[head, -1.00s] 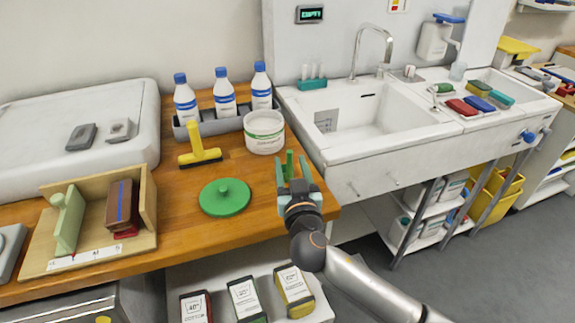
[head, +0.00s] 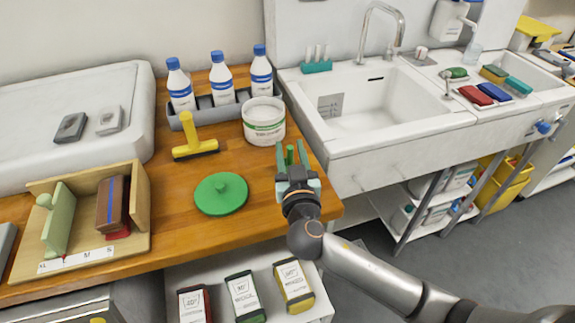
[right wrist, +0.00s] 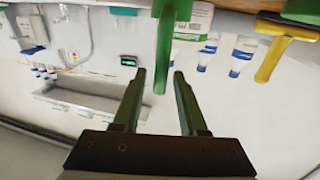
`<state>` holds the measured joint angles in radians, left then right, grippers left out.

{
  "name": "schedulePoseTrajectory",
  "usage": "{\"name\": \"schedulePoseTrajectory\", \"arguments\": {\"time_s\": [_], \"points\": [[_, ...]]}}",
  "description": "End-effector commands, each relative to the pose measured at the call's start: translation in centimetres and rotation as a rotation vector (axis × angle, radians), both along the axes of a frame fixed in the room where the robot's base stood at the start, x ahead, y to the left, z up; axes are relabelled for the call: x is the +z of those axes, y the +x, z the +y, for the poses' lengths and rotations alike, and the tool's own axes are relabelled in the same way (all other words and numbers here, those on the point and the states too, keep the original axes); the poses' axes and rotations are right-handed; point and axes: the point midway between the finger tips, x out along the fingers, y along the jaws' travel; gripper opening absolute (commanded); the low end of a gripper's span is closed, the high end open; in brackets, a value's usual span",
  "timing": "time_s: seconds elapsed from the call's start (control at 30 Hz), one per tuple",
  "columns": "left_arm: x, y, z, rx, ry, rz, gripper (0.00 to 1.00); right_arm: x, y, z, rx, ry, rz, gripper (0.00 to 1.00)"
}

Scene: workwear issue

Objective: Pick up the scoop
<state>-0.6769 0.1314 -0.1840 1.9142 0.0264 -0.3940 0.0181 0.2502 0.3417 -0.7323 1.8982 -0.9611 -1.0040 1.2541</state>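The scoop (head: 290,155) is green and stands near the right end of the wooden counter, with mainly its upright handle showing. In the right wrist view its green handle (right wrist: 165,45) reaches from the picture's top edge down to between my fingertips. My right gripper (head: 292,158) is open around the handle, one finger on each side. The right wrist view shows gaps between the handle and both fingers (right wrist: 160,82). The scoop's lower part is hidden by the gripper in the head view. My left gripper is not in view.
A white tub (head: 264,127) stands behind the scoop, a round green lid (head: 221,193) lies to its left. A yellow scraper (head: 195,148), a bottle rack (head: 207,112) and a wooden holder (head: 143,210) are farther left. The sink (head: 370,155) adjoins on the right.

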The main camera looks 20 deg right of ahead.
Motion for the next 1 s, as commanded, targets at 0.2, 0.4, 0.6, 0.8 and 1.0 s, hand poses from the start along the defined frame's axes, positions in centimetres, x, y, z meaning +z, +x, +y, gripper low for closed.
{"name": "schedulePoseTrajectory", "arguments": {"time_s": [0.2,0.4,0.6,0.8,1.0], "points": [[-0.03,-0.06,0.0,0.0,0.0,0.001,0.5,0.01,0.02,0.0,0.0,0.0,0.0,0.16],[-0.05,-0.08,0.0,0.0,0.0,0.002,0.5,0.01,0.02,0.01,0.0,0.0,0.0,0.0],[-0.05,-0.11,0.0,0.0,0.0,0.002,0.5,0.02,0.02,0.01,0.0,0.0,0.0,0.0],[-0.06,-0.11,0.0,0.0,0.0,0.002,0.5,0.05,0.03,0.01,0.0,0.0,-0.001,0.0],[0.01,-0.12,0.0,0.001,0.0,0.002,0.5,0.19,0.12,-0.03,0.0,0.0,-0.001,0.0]]}}
